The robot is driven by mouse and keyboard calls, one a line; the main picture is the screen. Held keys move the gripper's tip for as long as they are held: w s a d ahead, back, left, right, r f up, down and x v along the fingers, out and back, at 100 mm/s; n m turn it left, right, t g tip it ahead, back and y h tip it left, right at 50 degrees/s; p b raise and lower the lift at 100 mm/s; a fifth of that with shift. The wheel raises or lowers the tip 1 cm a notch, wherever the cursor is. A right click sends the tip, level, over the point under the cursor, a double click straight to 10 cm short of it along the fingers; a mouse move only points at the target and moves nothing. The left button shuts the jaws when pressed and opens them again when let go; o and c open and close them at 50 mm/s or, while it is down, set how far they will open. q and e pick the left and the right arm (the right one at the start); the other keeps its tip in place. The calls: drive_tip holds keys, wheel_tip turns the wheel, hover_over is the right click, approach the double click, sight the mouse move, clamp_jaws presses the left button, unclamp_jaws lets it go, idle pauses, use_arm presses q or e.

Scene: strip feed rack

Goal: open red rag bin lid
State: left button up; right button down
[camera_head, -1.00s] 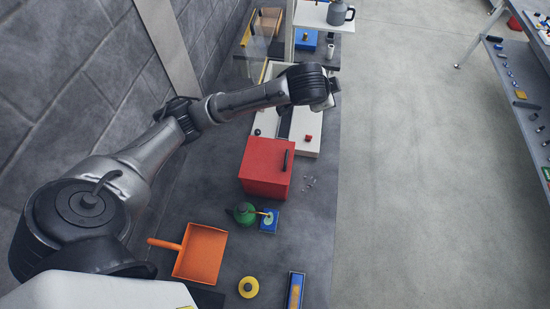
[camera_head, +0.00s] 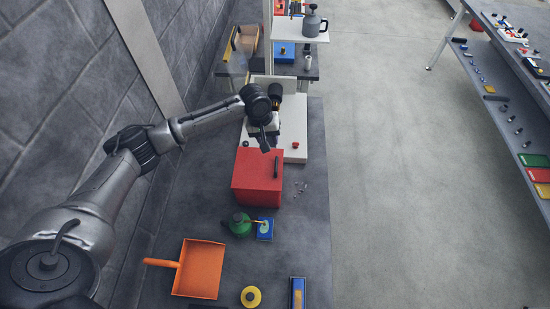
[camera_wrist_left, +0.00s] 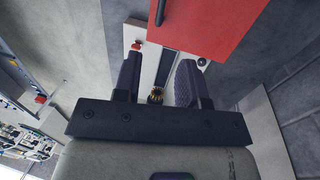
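The red rag bin (camera_head: 257,180) stands on the grey bench with its lid down. A dark bar handle (camera_head: 277,167) runs along the right part of the lid. In the left wrist view the red lid (camera_wrist_left: 215,22) fills the top, with the handle (camera_wrist_left: 161,12) at its left edge. My left gripper (camera_head: 266,143) is above the far edge of the bin, apart from the handle. Its two fingers (camera_wrist_left: 158,85) are spread with nothing between them in the left wrist view. My right gripper is not in view.
A white machine (camera_head: 293,125) with a red knob is just behind the bin. A green oil can (camera_head: 239,225), a blue box (camera_head: 265,229), an orange dustpan (camera_head: 200,269) and a yellow round item (camera_head: 251,296) lie in front. The floor to the right is clear.

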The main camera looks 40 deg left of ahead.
use_arm(q)
drive_tip(key=f, duration=0.4)
drive_tip(key=w+d+f+p, duration=0.1)
drive_tip(key=f, duration=0.3)
drive_tip(key=d+f, duration=0.1)
drive_tip(key=f, duration=0.3)
drive_tip(key=shift+w, duration=0.2)
drive_tip(key=shift+c, duration=0.3)
clamp_jaws()
